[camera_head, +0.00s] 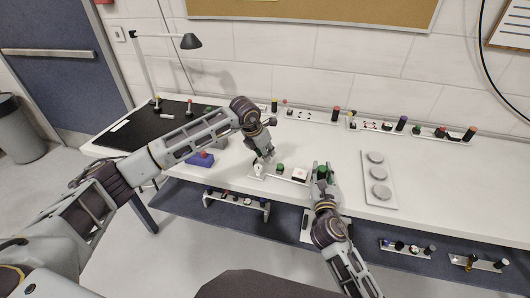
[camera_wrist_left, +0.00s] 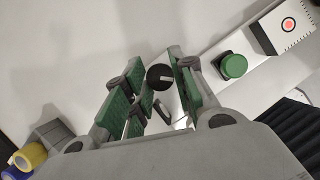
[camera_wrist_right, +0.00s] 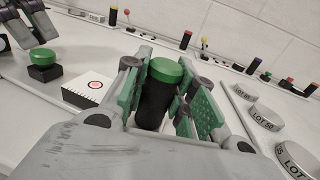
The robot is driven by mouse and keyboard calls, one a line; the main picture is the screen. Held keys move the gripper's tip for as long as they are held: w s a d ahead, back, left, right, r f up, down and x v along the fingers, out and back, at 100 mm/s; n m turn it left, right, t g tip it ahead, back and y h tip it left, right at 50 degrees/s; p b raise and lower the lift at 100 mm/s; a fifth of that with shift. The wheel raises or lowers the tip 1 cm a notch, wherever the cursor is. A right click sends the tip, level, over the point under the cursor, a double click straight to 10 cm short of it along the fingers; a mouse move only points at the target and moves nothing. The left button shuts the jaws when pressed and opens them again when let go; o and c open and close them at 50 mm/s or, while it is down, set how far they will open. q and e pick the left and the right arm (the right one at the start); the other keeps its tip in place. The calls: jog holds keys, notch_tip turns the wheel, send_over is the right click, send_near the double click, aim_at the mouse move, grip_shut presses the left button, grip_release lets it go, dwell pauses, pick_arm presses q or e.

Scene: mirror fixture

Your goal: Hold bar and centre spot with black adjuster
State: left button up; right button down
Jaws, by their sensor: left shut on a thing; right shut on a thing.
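The bar (camera_head: 287,179) is a pale strip along the table's front edge. The black adjuster (camera_wrist_left: 160,77) is a round knob with a white line, at the bar's left end. My left gripper (camera_head: 264,158) is shut on it; the fingers also show in the left wrist view (camera_wrist_left: 160,95). My right gripper (camera_head: 322,174) is shut on a black post with a green cap (camera_wrist_right: 164,78) at the right end. Between them stand a green knob (camera_wrist_left: 233,66) and a white block (camera_wrist_right: 88,92) with a red spot (camera_wrist_left: 288,25). Whether the spot is exactly centred is unclear.
A grey plate with several round LOT weights (camera_head: 378,175) lies right of the bar. A blue block (camera_head: 201,160) and black mat (camera_head: 140,133) lie left. Small fixtures (camera_head: 310,115) line the back wall. More stand on the lower shelf (camera_head: 236,202).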

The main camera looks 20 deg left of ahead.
pick_arm(q)
jog(key=o, duration=1)
jog(key=shift+o, duration=0.2)
jog(key=shift+r, duration=0.15)
jog(key=v, duration=1.1)
jog(key=shift+s+a+r, duration=0.15)
jog(key=shift+s+r, duration=0.05)
jog(key=shift+r, duration=0.1)
